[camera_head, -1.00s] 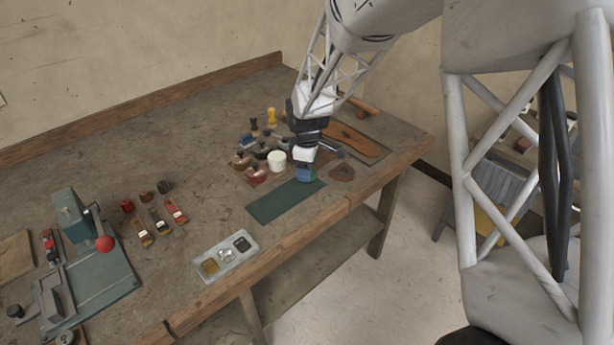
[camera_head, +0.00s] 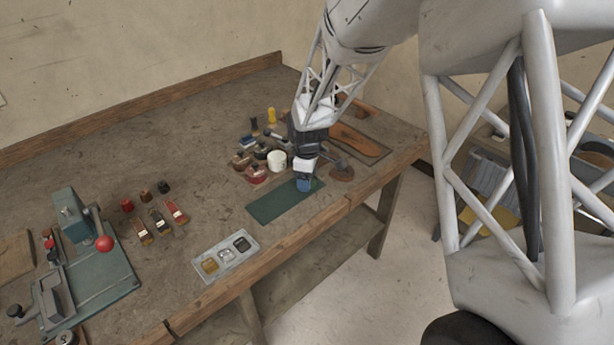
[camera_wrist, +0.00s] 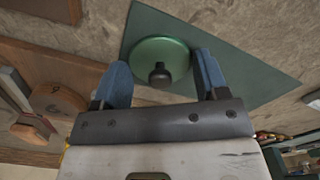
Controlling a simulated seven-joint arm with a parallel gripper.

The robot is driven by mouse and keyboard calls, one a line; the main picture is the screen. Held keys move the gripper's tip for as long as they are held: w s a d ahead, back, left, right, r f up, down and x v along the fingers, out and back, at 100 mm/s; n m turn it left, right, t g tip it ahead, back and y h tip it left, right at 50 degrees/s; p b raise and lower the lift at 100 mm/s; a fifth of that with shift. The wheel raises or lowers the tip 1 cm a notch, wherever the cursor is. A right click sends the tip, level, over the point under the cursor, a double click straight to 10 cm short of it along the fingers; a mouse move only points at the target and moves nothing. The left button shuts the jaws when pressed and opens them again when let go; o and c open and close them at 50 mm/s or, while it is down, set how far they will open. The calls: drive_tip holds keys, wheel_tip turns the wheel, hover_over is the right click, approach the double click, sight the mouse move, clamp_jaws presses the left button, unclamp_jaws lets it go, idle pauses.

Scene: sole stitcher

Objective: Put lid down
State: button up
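A round green lid with a black knob (camera_wrist: 160,73) shows in the wrist view over the dark green mat (camera_wrist: 250,80). It appears to lie on the mat, near the edge closest to the wooden items; I cannot tell for certain whether it touches. My gripper (camera_wrist: 162,62) has its two blue fingers wide apart, one on each side of the knob, with clear gaps. In the head view my gripper (camera_head: 304,184) points down at the far right end of the mat (camera_head: 277,204). The lid is hidden there behind the fingers.
A white pot (camera_head: 277,160) and a dark red pot (camera_head: 256,174) stand just left of my gripper among several small tools. A round brown piece (camera_head: 341,173) lies to the right. A grey tray (camera_head: 226,256) and a green press (camera_head: 80,240) are further left.

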drive_tip(key=shift+o, duration=0.2)
drive_tip(key=shift+r, duration=0.1)
wheel_tip(320, 180, up, 12)
idle(0.8)
idle(0.7)
drive_tip(key=s+d+r+m+t, duration=0.1)
drive_tip(key=s+d+r+m, duration=0.3)
drive_tip(key=s+d+r, duration=0.3)
drive_tip(key=s+d+r+m, duration=0.45)
drive_tip(key=s+d, duration=0.25)
drive_tip(key=s, duration=0.2)
drive_tip(key=s+d+m, duration=0.3)
drive_tip(key=s+d, duration=0.1)
drive_tip(key=s, duration=0.6)
drive_tip(key=s+d+r+m+t, duration=0.1)
drive_tip(key=s+d+m, duration=0.3)
drive_tip(key=s, duration=0.6)
drive_tip(key=shift+s+t, duration=0.2)
drive_tip(key=shift+t, duration=0.1)
